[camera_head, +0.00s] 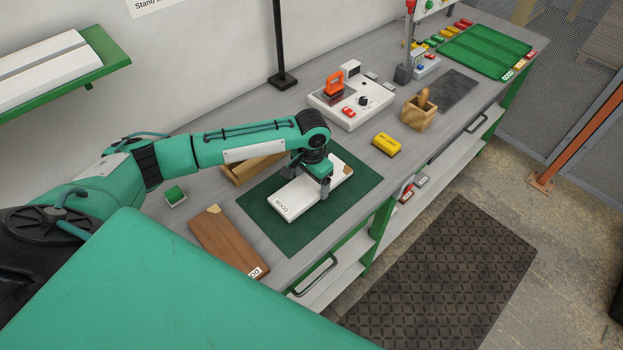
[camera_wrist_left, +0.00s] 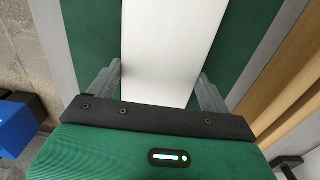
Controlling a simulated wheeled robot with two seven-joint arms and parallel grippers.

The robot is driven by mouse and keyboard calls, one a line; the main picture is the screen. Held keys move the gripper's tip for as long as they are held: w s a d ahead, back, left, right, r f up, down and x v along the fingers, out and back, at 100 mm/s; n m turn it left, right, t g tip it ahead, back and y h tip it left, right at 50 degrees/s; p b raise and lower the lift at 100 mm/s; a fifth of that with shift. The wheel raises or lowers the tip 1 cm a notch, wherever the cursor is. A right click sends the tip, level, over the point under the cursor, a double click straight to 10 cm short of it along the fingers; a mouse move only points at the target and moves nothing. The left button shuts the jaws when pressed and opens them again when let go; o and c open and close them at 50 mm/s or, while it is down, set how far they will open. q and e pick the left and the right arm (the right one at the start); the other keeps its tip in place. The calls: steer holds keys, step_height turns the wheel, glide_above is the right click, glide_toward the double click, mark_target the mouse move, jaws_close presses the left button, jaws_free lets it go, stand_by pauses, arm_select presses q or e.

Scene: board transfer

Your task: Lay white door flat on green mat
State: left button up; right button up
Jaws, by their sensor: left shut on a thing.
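The white door (camera_head: 297,205) is a flat board marked "DOOR" at its near left end. It lies over the dark green mat (camera_head: 260,217) on the workbench; I cannot tell whether it touches the mat along its whole length. My left gripper (camera_head: 312,182) is shut on the white door, with one finger at each long side. In the left wrist view the white door (camera_wrist_left: 165,40) runs between the two fingers (camera_wrist_left: 158,85), with the green mat (camera_wrist_left: 90,25) on both sides. My right gripper is not in view.
A brown wooden board (camera_head: 222,240) lies left of the mat. A wooden tray (camera_head: 245,170) sits behind the mat. A yellow block (camera_head: 386,144), a white fixture with an orange clamp (camera_head: 352,107) and a wooden block holder (camera_head: 418,109) stand to the right. A green block (camera_head: 174,195) lies at left.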

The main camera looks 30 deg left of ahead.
arm_select(q)
steer(key=shift+f, duration=0.2)
steer(key=o, duration=1.1)
step_height(320, 180, up, 14)
steer(key=b, duration=0.2)
steer(key=shift+f+b, duration=0.1)
steer(key=shift+b, duration=0.2)
